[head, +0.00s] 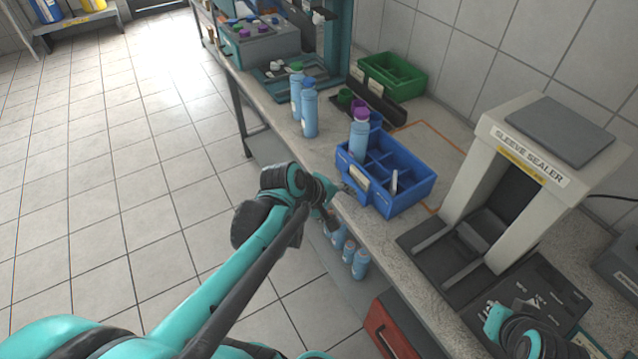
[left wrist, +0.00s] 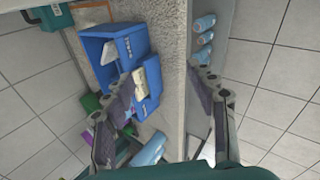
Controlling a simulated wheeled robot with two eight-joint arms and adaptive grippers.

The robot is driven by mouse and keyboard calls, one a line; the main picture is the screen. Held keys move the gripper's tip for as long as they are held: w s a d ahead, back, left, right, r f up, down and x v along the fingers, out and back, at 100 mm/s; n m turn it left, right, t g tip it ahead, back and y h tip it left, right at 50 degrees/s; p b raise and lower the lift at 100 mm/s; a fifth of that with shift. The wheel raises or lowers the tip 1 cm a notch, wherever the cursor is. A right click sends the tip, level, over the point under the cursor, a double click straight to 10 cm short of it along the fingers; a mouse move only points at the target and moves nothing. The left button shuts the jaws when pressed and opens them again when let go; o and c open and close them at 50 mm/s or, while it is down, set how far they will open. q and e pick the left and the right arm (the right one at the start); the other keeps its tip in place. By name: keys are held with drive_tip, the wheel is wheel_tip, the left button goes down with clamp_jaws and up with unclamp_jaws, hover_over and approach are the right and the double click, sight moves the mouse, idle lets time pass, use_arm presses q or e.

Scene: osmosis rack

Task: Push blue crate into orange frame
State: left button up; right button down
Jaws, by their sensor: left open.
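The blue crate (head: 403,198) stands upright on the bench near its front edge. It has compartments, with a purple-capped bottle (head: 358,140) and a small white item (head: 394,182) inside. The orange frame (head: 443,137) is a thin outline on the bench, behind and right of the crate; the crate hides part of it. My left gripper (head: 338,204) is open and empty at the bench edge, just in front of the crate. In the left wrist view the crate (left wrist: 128,46) lies beyond the left finger; contact cannot be told.
A sleeve sealer (head: 535,150) stands right of the crate. A green bin (head: 392,76) is behind, and blue bottles (head: 309,110) stand left. More bottles (head: 360,264) sit below the bench edge, near a red box (head: 392,328). Bench inside the outline is bare behind the crate.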

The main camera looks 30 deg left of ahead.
use_arm(q)
drive_tip(key=w+a+f+n+t+h, duration=0.1)
drive_tip(key=w+a+f+n, duration=0.3)
drive_tip(key=n, duration=0.3)
drive_tip(key=n+t+h, duration=0.2)
drive_tip(key=n, duration=0.7)
approach(353, 176)
drive_tip(key=s+a, duration=0.2)
drive_tip(key=s, duration=0.2)
drive_tip(key=w+d+f+b, duration=0.1)
drive_tip(key=f, duration=0.1)
drive_tip(key=w+d+f+b, duration=0.1)
drive_tip(key=w+f+b, duration=0.1)
drive_tip(key=w+d+f+b, duration=0.1)
drive_tip(key=w+f, duration=0.1)
drive_tip(key=shift+f, duration=0.3)
drive_tip(key=shift+w+d, duration=0.35)
drive_tip(key=shift+w, duration=0.35)
drive_tip(key=shift+w+d, duration=0.35)
drive_tip(key=shift+w, duration=0.3)
drive_tip(key=shift+w+d+b, duration=0.2)
drive_tip(key=shift+w+d, duration=0.3)
drive_tip(key=shift+w, duration=0.35)
drive_tip(key=shift+w+d+b, duration=0.2)
drive_tip(key=shift+w+d, duration=0.3)
drive_tip(key=shift+w, duration=0.35)
drive_tip(key=shift+w+d+b, duration=0.2)
drive_tip(key=shift+w+d, duration=0.35)
drive_tip(key=shift+w, duration=0.3)
